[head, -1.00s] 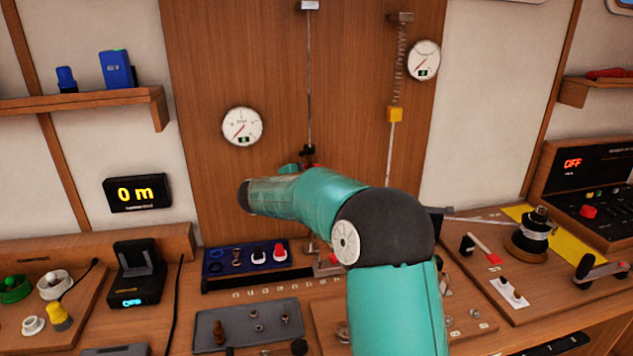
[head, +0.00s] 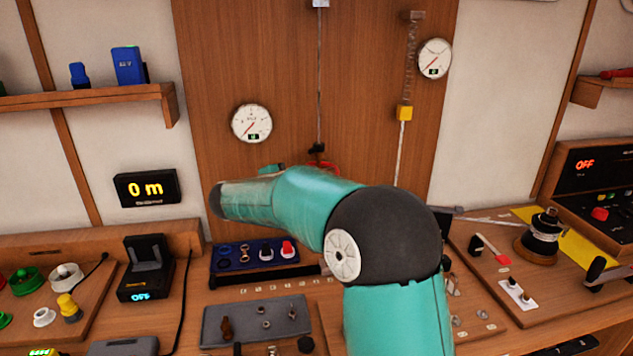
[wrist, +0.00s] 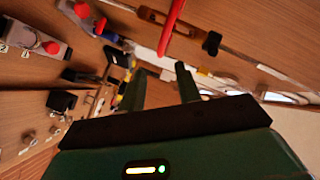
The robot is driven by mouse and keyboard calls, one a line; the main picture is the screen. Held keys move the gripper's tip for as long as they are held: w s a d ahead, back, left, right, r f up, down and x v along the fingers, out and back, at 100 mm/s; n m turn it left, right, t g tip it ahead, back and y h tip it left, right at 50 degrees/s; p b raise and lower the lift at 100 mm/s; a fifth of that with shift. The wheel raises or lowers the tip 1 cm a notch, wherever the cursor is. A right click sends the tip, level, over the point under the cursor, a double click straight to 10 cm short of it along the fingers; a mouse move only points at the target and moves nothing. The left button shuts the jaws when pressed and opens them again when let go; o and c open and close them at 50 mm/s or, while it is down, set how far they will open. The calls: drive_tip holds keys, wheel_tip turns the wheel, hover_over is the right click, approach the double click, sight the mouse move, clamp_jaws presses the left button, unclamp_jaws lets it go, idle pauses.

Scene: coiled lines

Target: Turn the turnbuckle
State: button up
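The turnbuckle shows in the wrist view as a slotted bronze-brown body (wrist: 152,15) on a rod along the top, with a black fitting (wrist: 212,43) to its right. A red bar (wrist: 172,25) crosses beside it and points down toward my fingers; whether it joins the turnbuckle I cannot tell. My gripper (wrist: 160,70) is open, its two dark green fingers apart with nothing seen held between them. The red bar's lower end appears just beyond the fingertips. In the head view my arm hides the turnbuckle body; the black fitting (head: 317,148) and red part (head: 325,167) show above it.
A wire (head: 319,80) runs up the wooden panel between two gauges (head: 251,123). A blue tray (head: 254,256) and a grey tray (head: 257,321) lie on the bench below. A winch drum (head: 542,232) stands at right. A yellow block (head: 404,113) hangs under a spring.

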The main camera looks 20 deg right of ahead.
drive_tip(key=v, duration=0.5)
drive_tip(key=a+r+n+t+y, duration=0.5)
drive_tip(key=r+n+t, duration=0.2)
drive_tip(key=r+t, duration=0.15)
drive_tip(key=s+a+r+n+t+y, duration=0.2)
drive_tip(key=s+a+n+y, duration=0.35)
drive_tip(key=n+y, duration=0.3)
drive_tip(key=s+d+f+n+g, duration=0.1)
drive_tip(key=s+f+n+g, duration=0.2)
drive_tip(key=s, duration=0.6)
drive_tip(key=s+d+f+n+g, duration=0.2)
drive_tip(key=s+f+n+g, duration=0.1)
drive_tip(key=s+f, duration=0.5)
drive_tip(key=s+d+f+n+g, duration=0.2)
drive_tip(key=s+f+g, duration=0.3)
drive_tip(key=s, duration=0.7)
drive_tip(key=shift+s+f+n+y, duration=0.15)
drive_tip(key=shift+f+n+y, duration=0.2)
drive_tip(key=shift+f+n, duration=0.3)
